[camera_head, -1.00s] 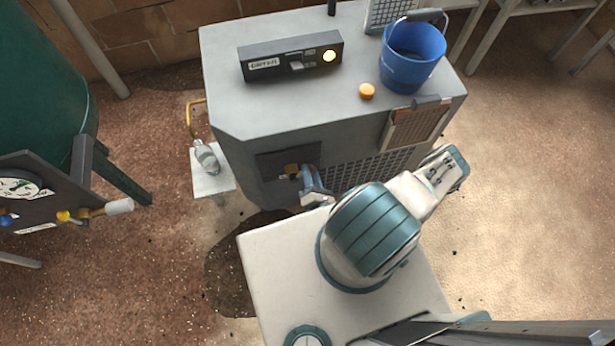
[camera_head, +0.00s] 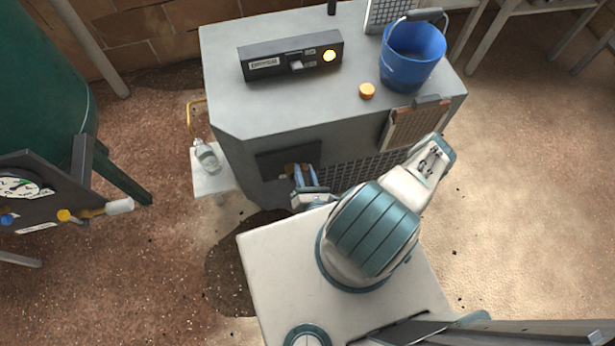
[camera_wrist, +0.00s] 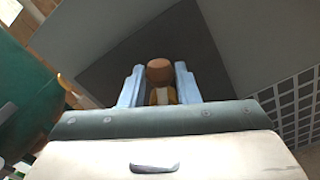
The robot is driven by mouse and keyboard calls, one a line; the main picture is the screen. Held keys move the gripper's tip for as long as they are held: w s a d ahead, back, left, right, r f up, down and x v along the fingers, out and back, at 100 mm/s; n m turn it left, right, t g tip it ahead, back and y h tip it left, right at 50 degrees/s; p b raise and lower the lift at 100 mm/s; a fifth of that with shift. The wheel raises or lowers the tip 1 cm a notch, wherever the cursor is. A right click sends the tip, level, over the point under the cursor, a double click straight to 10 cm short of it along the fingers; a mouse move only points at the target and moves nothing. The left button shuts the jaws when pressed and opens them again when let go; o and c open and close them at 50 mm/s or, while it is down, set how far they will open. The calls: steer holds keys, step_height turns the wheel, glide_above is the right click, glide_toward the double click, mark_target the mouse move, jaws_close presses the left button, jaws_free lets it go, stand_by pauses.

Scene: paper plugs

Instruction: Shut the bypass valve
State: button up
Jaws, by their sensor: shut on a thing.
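A small brass-yellow valve (camera_head: 291,168) sits on a dark panel (camera_head: 268,166) on the front of the grey cabinet. In the wrist view the valve's brown rounded end (camera_wrist: 160,70) and yellow part (camera_wrist: 160,96) are between my two blue fingers. My gripper (camera_head: 304,176) is shut on this valve handle, and its wrist hides part of the panel in the head view. Whether this is the bypass valve cannot be read here. Another valve with a yellow body (camera_head: 66,215) and pale handle (camera_head: 119,206) is on the gauge panel at the left.
The grey cabinet (camera_head: 235,110) carries a dark box (camera_head: 275,70) with a lit yellow lamp, an orange cap (camera_head: 367,91) and a blue bucket (camera_head: 410,65). A clear bottle (camera_head: 206,157) stands on a small white stand (camera_head: 208,183) beside it. A green tank (camera_head: 40,90) is at the left.

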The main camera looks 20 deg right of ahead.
steer(key=shift+a+r+n, duration=0.15)
steer(key=shift+a+n, duration=0.25)
steer(key=shift+n, duration=0.4)
steer(key=shift+a+r+n, duration=0.15)
steer(key=shift+a+n, duration=0.25)
steer(key=shift+n, duration=0.4)
steer(key=shift+b, duration=0.3)
steer(key=shift+w+a+r+n+b, duration=0.15)
steer(key=shift+a+n+b, duration=0.5)
steer(key=shift+n+b, duration=0.6)
steer(key=o, duration=0.8)
steer(key=shift+c, duration=0.2)
